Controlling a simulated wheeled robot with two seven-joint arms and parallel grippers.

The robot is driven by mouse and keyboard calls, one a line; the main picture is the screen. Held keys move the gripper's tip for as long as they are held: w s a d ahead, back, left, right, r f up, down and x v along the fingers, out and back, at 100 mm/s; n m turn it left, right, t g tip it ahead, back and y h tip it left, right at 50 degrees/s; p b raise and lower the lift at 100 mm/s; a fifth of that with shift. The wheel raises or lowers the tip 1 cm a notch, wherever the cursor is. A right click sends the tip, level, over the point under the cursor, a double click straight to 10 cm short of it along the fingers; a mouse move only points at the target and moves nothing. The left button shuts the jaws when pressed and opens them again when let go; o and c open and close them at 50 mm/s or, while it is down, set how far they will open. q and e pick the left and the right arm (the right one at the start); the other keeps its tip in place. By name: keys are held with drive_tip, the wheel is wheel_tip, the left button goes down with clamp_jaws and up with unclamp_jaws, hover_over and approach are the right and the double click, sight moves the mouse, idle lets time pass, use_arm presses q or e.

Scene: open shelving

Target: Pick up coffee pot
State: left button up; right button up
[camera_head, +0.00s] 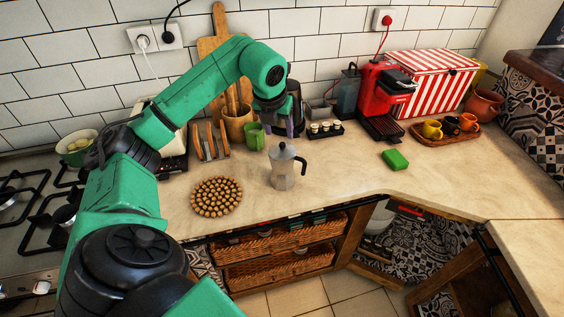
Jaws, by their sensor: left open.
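The coffee pot (284,170) is a silver moka pot with a dark handle and a knobbed lid. It stands upright on the beige countertop, right of the round trivet. My left arm reaches in from the left, and my left gripper (290,128) points down just behind and above the pot's lid. The gripper is open and appears apart from the pot; the exact gap is hard to judge. My right gripper is not in view.
A round wooden trivet (217,196) lies left of the pot. A green mug (254,137) and wooden utensil holder (237,124) stand behind it. A green sponge (395,160) lies to the right, before the red coffee machine (378,85). The counter between pot and sponge is clear.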

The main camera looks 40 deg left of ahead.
sight(281, 145)
use_arm(q)
drive_tip(key=shift+w+a+f, duration=0.15)
drive_tip(key=shift+w+f, duration=0.1)
drive_tip(key=shift+f, duration=0.4)
drive_tip(key=p+x, duration=0.1)
drive_tip(key=x, duration=0.1)
drive_tip(key=p+x, duration=0.2)
drive_tip(key=x, duration=0.1)
drive_tip(key=shift+a, duration=0.2)
drive_tip(key=shift+w+f, duration=0.15)
drive_tip(key=shift+f, duration=0.2)
drive_tip(key=shift+r, duration=0.1)
clamp_jaws()
